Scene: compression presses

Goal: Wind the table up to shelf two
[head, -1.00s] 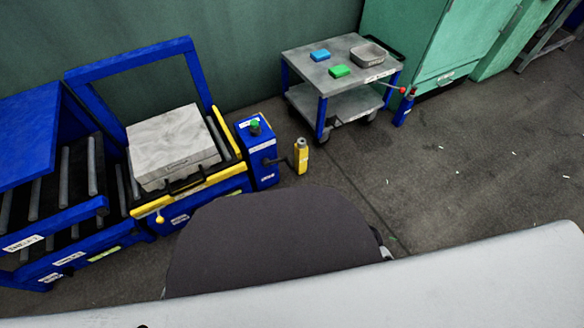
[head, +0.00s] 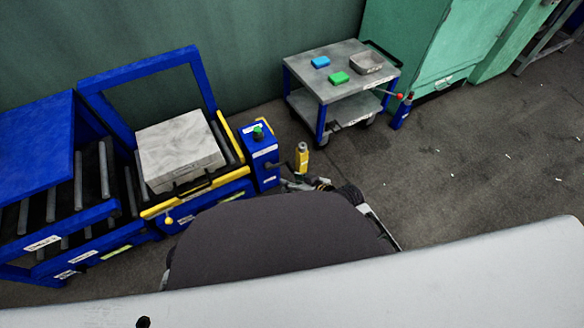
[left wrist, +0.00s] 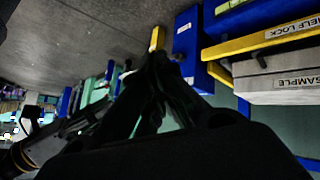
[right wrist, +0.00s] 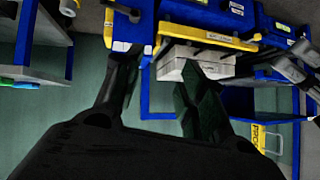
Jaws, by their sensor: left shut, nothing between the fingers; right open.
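The blue lift table carries a pale sample box (head: 180,152) on its rollers, behind a yellow shelf lock bar (head: 195,192). At its right stands a blue crank box (head: 260,160) with a green knob. A crank with an upright yellow handle (head: 302,157) sticks out from it. My left gripper (left wrist: 155,62) is shut and empty in the left wrist view.
A blue roller rack (head: 75,220) with labelled levels stands left of the table. A grey trolley (head: 335,75) with a blue block, a green block and a grey tray stands at the back. Green cabinets (head: 420,50) are at back right. The floor at right is clear.

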